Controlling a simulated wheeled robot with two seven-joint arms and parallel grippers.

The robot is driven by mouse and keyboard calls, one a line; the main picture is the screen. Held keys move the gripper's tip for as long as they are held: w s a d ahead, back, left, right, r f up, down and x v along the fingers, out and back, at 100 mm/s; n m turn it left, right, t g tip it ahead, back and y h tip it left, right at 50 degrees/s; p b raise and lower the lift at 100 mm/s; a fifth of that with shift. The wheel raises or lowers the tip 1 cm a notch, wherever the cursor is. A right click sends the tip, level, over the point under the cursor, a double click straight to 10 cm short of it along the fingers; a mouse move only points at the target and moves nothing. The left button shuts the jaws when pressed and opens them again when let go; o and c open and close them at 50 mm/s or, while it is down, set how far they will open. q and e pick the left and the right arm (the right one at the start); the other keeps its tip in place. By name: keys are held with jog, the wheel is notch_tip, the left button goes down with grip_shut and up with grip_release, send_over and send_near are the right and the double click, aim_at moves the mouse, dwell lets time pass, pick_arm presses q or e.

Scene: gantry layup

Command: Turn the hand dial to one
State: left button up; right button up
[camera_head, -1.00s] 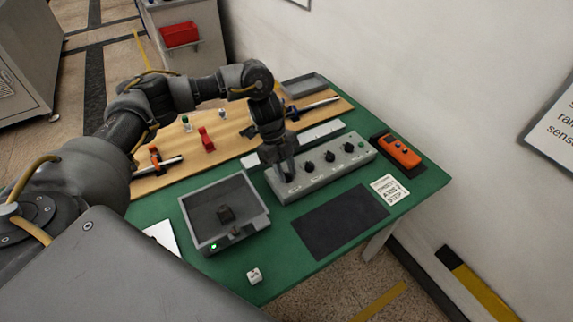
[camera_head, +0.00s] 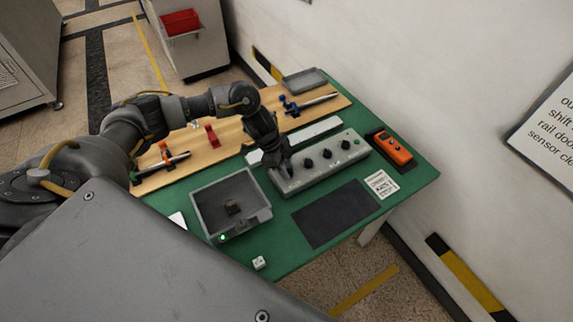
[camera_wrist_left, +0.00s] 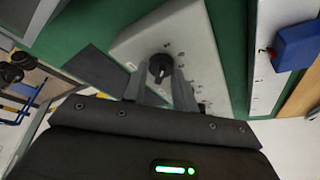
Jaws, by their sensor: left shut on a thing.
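A grey control box (camera_head: 325,178) stands on the green table with a row of black dials along its top. My left gripper (camera_head: 285,170) points down at the box's left end and covers the dial there in the head view. In the left wrist view this black dial (camera_wrist_left: 160,68) sits between my two fingers, which are shut on it. Small marks surround the dial, too small to read. Two more dials (camera_head: 308,163) (camera_head: 326,153) are free to its right, with another beyond. My right gripper is not in view.
A grey tray (camera_head: 197,204) with a dark block stands left of the box. A dark mat (camera_head: 305,229) and a printed card (camera_head: 382,184) lie in front. An orange pendant (camera_head: 396,150) is to the right. A wooden board (camera_head: 237,133) with clamps lies behind.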

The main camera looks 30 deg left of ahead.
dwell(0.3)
pick_arm(q)
jog(key=o, duration=1)
jog(key=shift+c, duration=0.2)
jog(key=b+v, duration=0.1)
jog(key=v, duration=1)
jog(key=shift+b, duration=0.35)
jog(key=shift+f, duration=0.1)
